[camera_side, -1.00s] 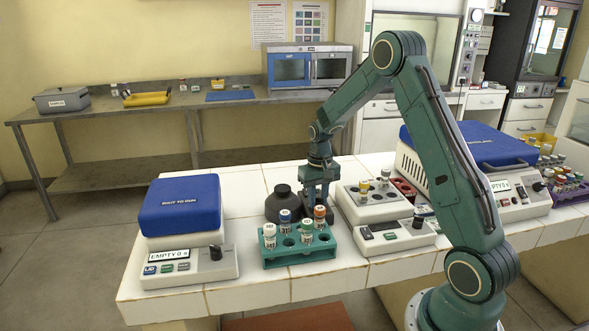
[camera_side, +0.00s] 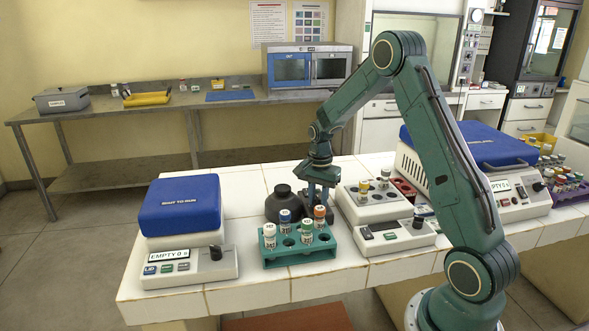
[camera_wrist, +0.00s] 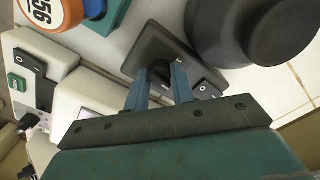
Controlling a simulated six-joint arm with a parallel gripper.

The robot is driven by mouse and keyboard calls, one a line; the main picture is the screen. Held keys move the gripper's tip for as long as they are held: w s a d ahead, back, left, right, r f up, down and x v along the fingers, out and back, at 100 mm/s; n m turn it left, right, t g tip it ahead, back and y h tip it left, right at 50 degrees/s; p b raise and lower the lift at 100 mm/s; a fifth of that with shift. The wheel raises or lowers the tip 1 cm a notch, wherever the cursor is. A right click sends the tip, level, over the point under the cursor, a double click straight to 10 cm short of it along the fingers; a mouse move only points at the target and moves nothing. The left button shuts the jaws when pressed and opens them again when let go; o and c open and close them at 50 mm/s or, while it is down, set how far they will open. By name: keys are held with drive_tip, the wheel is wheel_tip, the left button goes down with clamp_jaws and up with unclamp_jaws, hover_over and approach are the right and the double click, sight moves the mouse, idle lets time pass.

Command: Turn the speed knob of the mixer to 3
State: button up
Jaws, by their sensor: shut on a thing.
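The mixer (camera_side: 281,207) is a dark, rounded device standing behind the teal tube rack on the white tiled bench. In the wrist view its round black body (camera_wrist: 240,20) is at the upper right, beside a dark panel (camera_wrist: 150,42) that carries the black speed knob (camera_wrist: 158,72) and a rocker switch (camera_wrist: 208,89). My gripper (camera_wrist: 159,86) points down with its two fingers on either side of the knob, shut on it. In the side view my gripper (camera_side: 318,198) is just right of the mixer body. The knob's scale and pointer cannot be read.
The teal rack (camera_side: 300,257) with several capped tubes stands close in front of the mixer. A grey block heater (camera_side: 372,210) is close on the right. A blue-lidded device (camera_side: 180,205) stands at the left. Bare tiles lie behind the mixer.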

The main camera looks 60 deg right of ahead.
sight(318, 198)
drive_tip(key=m, duration=0.5)
drive_tip(key=shift+r+m, duration=0.1)
drive_tip(key=shift+m, duration=0.2)
drive_tip(key=m, duration=0.5)
drive_tip(key=shift+m, duration=0.3)
drive_tip(key=o, duration=1)
wheel_tip(318, 198, up, 14)
drive_tip(key=shift+f, duration=0.1)
idle(0.4)
